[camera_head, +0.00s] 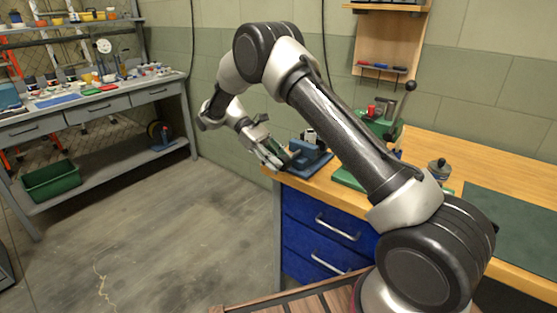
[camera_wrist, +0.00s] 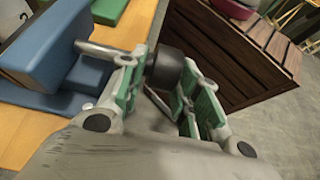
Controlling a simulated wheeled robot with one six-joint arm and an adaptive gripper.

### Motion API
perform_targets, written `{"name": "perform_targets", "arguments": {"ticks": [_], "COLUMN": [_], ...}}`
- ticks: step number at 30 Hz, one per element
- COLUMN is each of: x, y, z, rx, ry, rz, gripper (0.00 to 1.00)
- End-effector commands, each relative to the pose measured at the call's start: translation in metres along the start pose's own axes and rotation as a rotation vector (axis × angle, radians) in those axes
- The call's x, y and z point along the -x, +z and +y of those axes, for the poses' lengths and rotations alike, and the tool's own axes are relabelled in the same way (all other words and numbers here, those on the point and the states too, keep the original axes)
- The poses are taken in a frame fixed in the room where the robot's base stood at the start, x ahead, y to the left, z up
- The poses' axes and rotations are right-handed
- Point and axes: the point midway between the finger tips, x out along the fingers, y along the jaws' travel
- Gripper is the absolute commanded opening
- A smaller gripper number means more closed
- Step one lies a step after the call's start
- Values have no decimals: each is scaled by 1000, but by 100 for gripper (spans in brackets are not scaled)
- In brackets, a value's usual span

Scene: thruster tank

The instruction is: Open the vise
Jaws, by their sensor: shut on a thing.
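The blue vise (camera_head: 310,160) sits on the near left corner of the wooden bench. In the wrist view the vise's blue body (camera_wrist: 50,45) is at upper left, and a metal screw rod (camera_wrist: 100,50) runs from it toward my fingers. A dark round vise handle (camera_wrist: 166,66) is at the rod's outer end, between my green-padded fingers. My gripper (camera_head: 272,157), also in the wrist view (camera_wrist: 164,78), is at the vise's left end, shut on the handle. The fingers partly hide the handle and rod. I cannot tell how wide the jaws stand.
The wooden bench (camera_head: 460,160) has blue drawers (camera_head: 320,226) below. A green machine with a lever (camera_head: 380,122) stands on it behind my arm. A grey workbench (camera_head: 100,100) with small parts stands at left, with a green bin (camera_head: 52,180) below. The floor (camera_head: 170,220) between is clear.

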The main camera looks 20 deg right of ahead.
Motion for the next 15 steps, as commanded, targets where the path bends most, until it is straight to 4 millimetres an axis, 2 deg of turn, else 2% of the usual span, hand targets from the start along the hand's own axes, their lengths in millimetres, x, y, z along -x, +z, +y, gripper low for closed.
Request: {"name": "perform_targets", "arguments": {"ticks": [1, 15], "x": [-1, -1], "y": [-2, -2], "z": [-5, -5], "rx": [6, 6], "ry": [-7, -7], "rz": [-16, -60], "gripper": [9, 9]}}
